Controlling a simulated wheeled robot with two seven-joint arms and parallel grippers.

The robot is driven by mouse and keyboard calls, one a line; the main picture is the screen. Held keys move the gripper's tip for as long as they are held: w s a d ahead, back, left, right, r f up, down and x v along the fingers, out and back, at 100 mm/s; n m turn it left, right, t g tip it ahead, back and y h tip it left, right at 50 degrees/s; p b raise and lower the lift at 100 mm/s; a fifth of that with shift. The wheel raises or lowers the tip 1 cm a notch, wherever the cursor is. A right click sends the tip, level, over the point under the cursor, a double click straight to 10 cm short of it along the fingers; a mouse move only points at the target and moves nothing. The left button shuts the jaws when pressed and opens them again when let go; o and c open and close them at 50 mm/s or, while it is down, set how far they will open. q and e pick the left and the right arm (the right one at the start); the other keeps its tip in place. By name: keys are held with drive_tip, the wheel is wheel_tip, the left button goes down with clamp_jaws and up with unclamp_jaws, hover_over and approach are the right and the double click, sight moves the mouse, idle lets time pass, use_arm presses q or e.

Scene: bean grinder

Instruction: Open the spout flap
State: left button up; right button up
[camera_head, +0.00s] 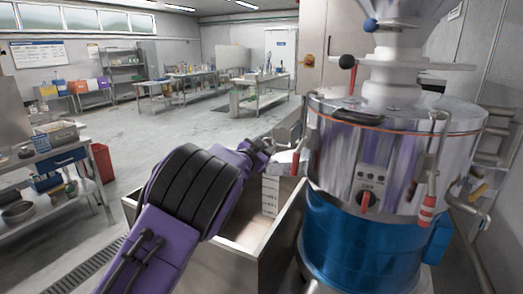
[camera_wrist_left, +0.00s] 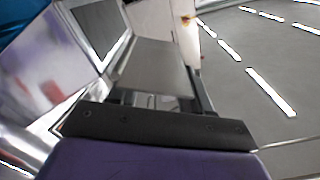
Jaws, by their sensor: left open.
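The grinder (camera_head: 395,140) stands at the right in the head view, with a shiny drum over a blue base. Its grey spout (camera_head: 289,128) sticks out from the drum's left side. I take the grey plate (camera_wrist_left: 157,66) in the left wrist view for the spout flap; whether it is shut is unclear. My left gripper (camera_head: 279,150) is open at the end of the purple arm, close to the spout. Contact with the flap cannot be told. The fingertips are mostly hidden behind the dark wrist plate in the wrist view. My right gripper is not in view.
An open metal bin (camera_head: 235,262) stands below the spout and my left arm, with a white labelled item (camera_head: 270,195) in it.

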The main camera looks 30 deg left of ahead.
use_arm(q)
drive_tip(key=s+b, duration=0.2)
drive_tip(key=s, duration=0.8)
drive_tip(key=shift+d, duration=0.25)
